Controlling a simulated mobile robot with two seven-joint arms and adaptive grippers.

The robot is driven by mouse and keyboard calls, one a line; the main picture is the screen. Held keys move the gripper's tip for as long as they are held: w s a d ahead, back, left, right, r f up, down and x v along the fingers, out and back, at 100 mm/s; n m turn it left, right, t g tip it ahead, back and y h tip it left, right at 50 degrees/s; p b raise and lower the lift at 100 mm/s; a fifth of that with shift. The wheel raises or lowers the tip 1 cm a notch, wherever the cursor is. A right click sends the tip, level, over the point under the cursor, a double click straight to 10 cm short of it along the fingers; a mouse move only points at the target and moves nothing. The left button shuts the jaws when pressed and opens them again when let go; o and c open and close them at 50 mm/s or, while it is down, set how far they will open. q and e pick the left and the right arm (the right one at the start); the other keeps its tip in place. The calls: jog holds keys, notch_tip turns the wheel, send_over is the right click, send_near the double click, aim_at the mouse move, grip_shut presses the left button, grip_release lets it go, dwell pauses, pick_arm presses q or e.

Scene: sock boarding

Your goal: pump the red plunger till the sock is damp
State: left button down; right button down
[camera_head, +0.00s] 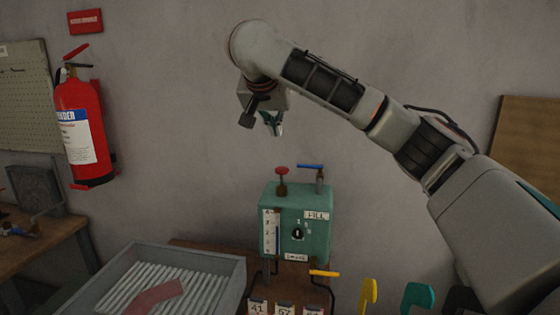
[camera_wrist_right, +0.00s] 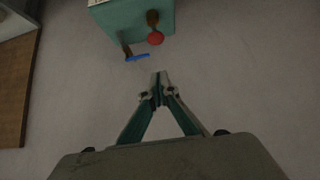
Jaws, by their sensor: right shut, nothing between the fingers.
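The red plunger (camera_head: 282,172) stands up from the top of the green box (camera_head: 318,222) in the head view. It also shows in the right wrist view as a red knob (camera_wrist_right: 155,38). My right gripper (camera_head: 274,128) is above the box, apart from the plunger, shut and empty. Its fingertips (camera_wrist_right: 158,78) meet in the right wrist view. A pinkish-red flat shape, possibly the sock (camera_head: 155,297), lies in the ribbed grey tray (camera_head: 240,272) at the lower left. I cannot tell whether it is damp. My left gripper is not in view.
A blue-handled tap (camera_head: 311,166) stands on the box right beside the plunger. A yellow handle (camera_head: 324,273) sticks out below the box. Yellow (camera_head: 368,292) and teal (camera_head: 418,297) upright shapes stand at the lower right. A fire extinguisher (camera_head: 80,130) hangs on the left wall.

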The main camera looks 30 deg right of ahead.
send_over(280, 172)
notch_tip(280, 172, down, 7)
jog(key=shift+w+d+f+p, duration=0.1)
jog(key=shift+d+p, duration=0.05)
jog(key=shift+p, duration=0.25)
notch_tip(280, 172, down, 3)
jog(key=shift+f, duration=0.1)
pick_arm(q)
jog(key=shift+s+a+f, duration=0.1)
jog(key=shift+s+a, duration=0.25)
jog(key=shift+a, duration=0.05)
pick_arm(e)
jog(key=shift+f, duration=0.35)
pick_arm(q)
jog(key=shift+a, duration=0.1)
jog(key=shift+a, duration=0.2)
pick_arm(e)
jog(key=shift+f, duration=1.85)
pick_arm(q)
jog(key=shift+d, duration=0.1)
